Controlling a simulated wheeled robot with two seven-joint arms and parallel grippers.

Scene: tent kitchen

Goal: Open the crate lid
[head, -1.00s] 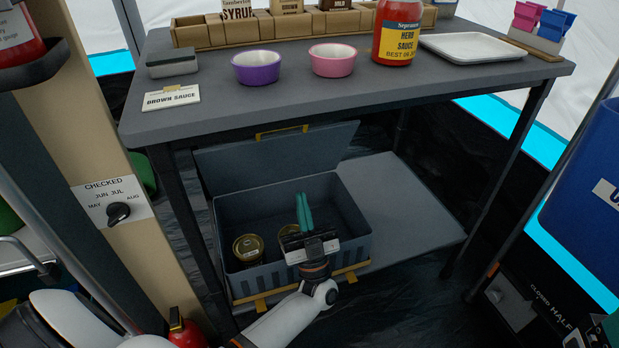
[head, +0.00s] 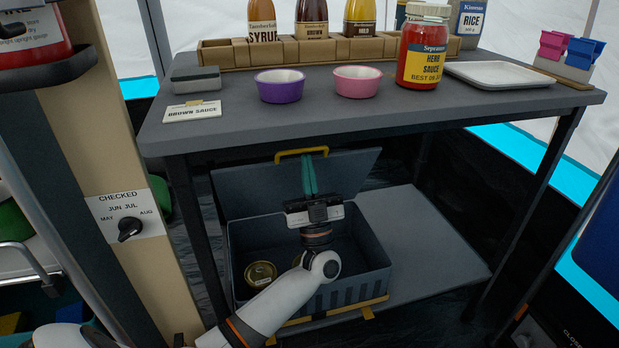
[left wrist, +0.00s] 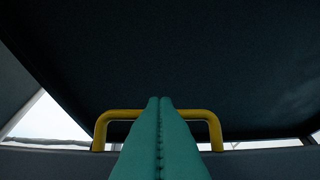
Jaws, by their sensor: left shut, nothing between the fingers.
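The grey crate (head: 348,287) stands on the low shelf under the table. Its lid (head: 245,187) is raised and leans back behind the crate, with its inner face toward me. A yellow handle (head: 301,152) is at the lid's top edge; it also shows in the left wrist view (left wrist: 122,116). My left gripper (head: 309,170) is over the crate, with its green fingers pointing up in front of the lid, near the handle. The fingers are pressed together and empty. In the left wrist view the fingers (left wrist: 160,135) overlap the handle; contact cannot be told. My right gripper is not in view.
Gold cans (head: 261,273) sit inside the crate at the left. The tabletop (head: 420,105) above carries bowls, a herb sauce jar and a bottle rack. Table legs (head: 198,240) flank the crate. The shelf (head: 430,235) right of the crate is clear.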

